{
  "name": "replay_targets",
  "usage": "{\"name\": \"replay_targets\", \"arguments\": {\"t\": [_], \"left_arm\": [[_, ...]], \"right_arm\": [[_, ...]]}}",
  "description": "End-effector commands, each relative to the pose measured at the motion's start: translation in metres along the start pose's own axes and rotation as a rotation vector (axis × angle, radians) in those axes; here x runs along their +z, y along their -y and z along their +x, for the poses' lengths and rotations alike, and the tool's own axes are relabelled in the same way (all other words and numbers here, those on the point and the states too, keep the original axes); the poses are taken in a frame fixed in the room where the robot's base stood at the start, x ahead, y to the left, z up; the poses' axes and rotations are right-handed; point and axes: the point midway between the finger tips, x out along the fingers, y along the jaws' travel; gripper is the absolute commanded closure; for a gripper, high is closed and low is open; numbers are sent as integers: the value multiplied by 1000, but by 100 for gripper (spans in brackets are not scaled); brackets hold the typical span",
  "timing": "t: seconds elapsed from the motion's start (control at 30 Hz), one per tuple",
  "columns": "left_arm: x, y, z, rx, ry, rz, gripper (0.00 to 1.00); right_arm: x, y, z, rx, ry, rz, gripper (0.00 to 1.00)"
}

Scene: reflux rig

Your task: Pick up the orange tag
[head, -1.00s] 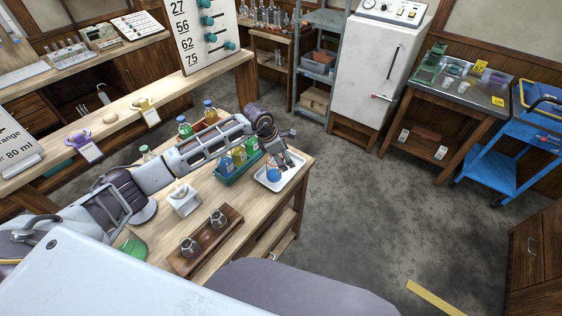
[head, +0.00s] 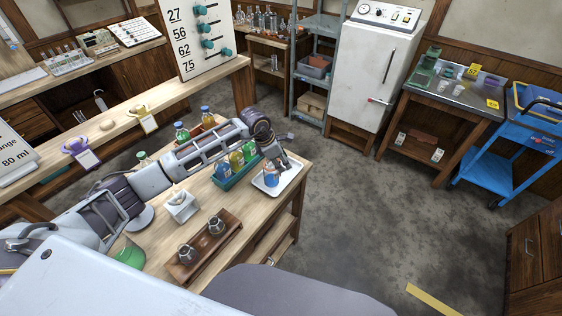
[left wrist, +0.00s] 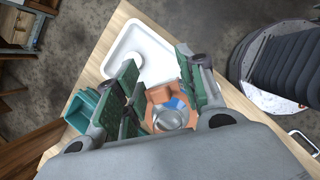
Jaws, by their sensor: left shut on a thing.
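The orange tag (left wrist: 160,94) shows in the left wrist view between my left gripper's fingers, around the round glass top (left wrist: 171,115) of a vessel with something blue in it. My left gripper (left wrist: 160,92) is shut on the tag, with a green-padded finger on either side. In the head view my left gripper (head: 277,166) is over the white tray (head: 289,180) at the table's right end, above a small blue vessel (head: 271,180). The tag is hard to make out there. Whether tag and vessel are apart cannot be told. My right gripper is not in view.
A teal rack (head: 224,181) with bottles stands just left of the tray. A white box (head: 181,206) and a wooden stand (head: 204,246) with two small glass vessels are nearer. A purple tag (head: 86,158) and a yellow tag (head: 148,122) hang at the long bench. Open floor lies right.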

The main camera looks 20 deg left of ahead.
Motion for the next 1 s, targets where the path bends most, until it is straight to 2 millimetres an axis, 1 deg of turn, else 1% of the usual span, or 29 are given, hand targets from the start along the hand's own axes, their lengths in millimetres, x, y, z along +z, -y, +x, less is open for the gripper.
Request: {"name": "replay_targets", "arguments": {"t": [0.27,0.6,0.9,0.93,1.0], "left_arm": [[13,-1,-25,2,2,2,72],[38,-1,-72,3,4,1,73],[56,-1,-107,2,3,1,73],[50,0,-105,2,0,-1,73],[43,1,-106,3,0,-1,73]], "right_arm": [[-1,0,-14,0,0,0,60],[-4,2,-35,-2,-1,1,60],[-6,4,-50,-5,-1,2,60],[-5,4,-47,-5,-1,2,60],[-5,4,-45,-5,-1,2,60]]}}
